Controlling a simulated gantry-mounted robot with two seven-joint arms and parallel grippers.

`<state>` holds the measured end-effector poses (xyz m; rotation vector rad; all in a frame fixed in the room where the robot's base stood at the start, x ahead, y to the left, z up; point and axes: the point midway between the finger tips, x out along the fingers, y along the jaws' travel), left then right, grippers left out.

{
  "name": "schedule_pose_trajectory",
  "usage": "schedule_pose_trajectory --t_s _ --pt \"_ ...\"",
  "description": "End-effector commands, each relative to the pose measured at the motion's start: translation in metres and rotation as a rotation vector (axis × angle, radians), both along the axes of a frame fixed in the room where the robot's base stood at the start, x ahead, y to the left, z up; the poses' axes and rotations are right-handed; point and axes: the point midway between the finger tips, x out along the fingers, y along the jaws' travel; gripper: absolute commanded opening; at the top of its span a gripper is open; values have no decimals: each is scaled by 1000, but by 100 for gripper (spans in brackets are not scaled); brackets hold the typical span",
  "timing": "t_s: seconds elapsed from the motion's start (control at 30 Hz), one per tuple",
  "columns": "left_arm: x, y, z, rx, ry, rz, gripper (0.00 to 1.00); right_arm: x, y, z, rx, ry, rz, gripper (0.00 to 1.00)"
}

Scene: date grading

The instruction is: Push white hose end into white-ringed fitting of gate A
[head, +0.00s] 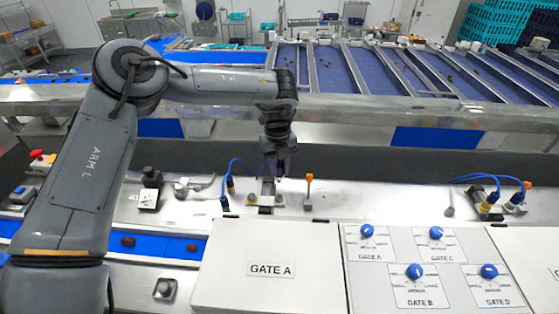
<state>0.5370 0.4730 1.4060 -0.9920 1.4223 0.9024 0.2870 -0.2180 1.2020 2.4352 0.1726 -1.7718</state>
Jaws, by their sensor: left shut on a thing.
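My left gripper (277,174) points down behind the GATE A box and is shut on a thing. A thin blue hose (238,161) arcs toward it. The held white hose end is too small and too covered by the fingers to make out. Below the fingers stand two small fittings on the metal deck: a yellowish one (252,199) at the left and a paler one (278,199) at the right. The ring colours are hard to tell, and I cannot tell whether the held end touches a fitting. My right gripper is not in view.
The GATE A box (271,270) stands in front, with a knob panel (428,250) to its right. An orange-tipped post (309,180) rises just right of the gripper. A similar hose group (487,195) sits at far right. The deck between is mostly clear.

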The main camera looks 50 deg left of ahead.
Motion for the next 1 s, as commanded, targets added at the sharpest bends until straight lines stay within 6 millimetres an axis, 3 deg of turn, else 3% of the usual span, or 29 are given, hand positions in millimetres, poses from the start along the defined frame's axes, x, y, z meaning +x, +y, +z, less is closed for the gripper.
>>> schedule_pose_trajectory --t_s 0.5,1.0 --pt "0 0 -34 -1 1 0 0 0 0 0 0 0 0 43" --pt "0 0 -40 -1 0 0 0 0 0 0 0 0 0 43"
